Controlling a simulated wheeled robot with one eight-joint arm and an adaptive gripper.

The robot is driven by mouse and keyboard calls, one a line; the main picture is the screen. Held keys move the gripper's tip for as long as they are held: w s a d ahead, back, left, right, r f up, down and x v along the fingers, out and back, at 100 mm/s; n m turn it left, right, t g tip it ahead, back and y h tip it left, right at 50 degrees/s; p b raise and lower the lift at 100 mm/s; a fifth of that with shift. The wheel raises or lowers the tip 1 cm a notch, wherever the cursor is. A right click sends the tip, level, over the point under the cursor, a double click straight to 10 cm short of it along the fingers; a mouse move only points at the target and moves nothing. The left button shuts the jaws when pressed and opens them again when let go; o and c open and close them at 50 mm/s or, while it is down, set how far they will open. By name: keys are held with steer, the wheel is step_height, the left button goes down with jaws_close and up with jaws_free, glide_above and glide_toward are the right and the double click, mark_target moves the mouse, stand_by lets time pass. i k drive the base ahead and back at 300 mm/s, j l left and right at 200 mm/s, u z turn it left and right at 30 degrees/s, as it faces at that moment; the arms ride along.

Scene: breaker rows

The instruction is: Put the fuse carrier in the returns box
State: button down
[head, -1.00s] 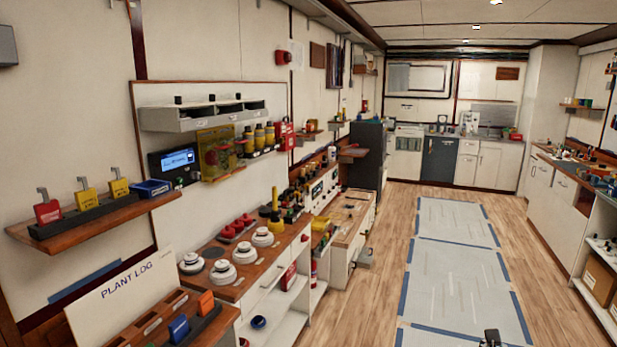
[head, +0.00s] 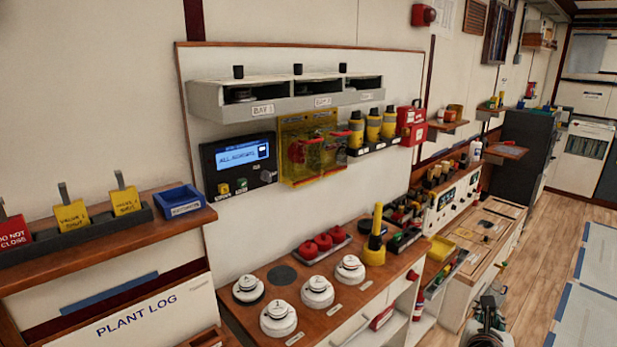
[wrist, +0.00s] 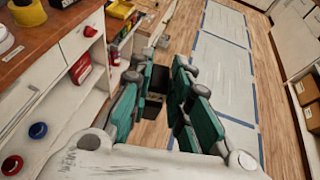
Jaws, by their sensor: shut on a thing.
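My gripper (wrist: 160,100) is shut on a small dark block, the fuse carrier (wrist: 153,106), which sits between the green finger pads in the wrist view. The fingers hide part of it. My gripper also shows in the head view (head: 489,305), low at the right, above the floor and away from the benches. A small blue open box (head: 181,201) with a white label stands on the wooden wall shelf at the left; I cannot read the label. I cannot tell which container is the returns box.
A wooden bench (head: 345,290) carries white round units, red knobs and a yellow-handled tool (head: 375,240). Above it hang a display panel (head: 240,163) and a yellow clear cover (head: 312,150). Tagged holders (head: 72,216) stand on the left shelf.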

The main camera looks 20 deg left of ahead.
mark_target(179, 203)
steer(key=i+u, duration=0.35)
steer(key=i+l+u, duration=0.2)
steer(key=i+u, duration=0.2)
steer(key=i+l+u, duration=0.35)
steer(key=i+j, duration=0.1)
